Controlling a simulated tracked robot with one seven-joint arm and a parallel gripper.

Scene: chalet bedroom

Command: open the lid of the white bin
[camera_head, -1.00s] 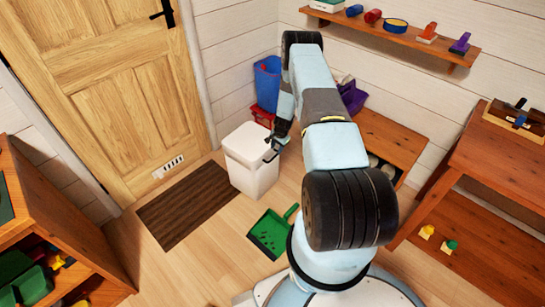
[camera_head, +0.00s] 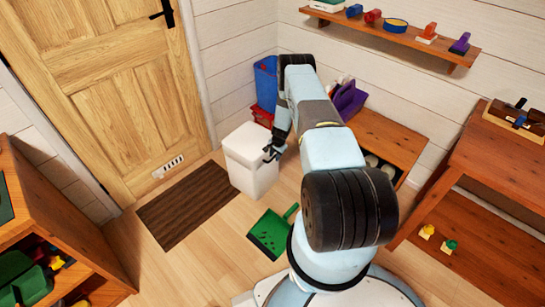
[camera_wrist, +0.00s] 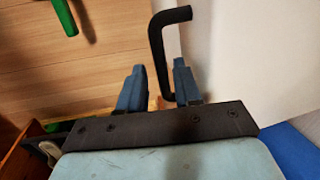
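The white bin (camera_head: 249,172) stands upright on the floor by the door mat, and its flat lid (camera_head: 250,143) looks shut. My gripper (camera_head: 270,153) is at the bin's right side, near the top. In the wrist view, my gripper (camera_wrist: 159,85) is open, with two blue-grey fingers apart. A black bent handle (camera_wrist: 162,45) rises beside the bin's pale wall (camera_wrist: 240,60). The handle's lower end lies between the fingers, nearer the right one. I cannot tell whether either finger touches it.
A green dustpan (camera_head: 268,234) lies on the floor in front of the bin. A blue bin (camera_head: 266,78) and a red crate (camera_head: 262,115) stand behind it. A low wooden shelf (camera_head: 390,135) is to the right. The brown mat (camera_head: 185,205) lies left.

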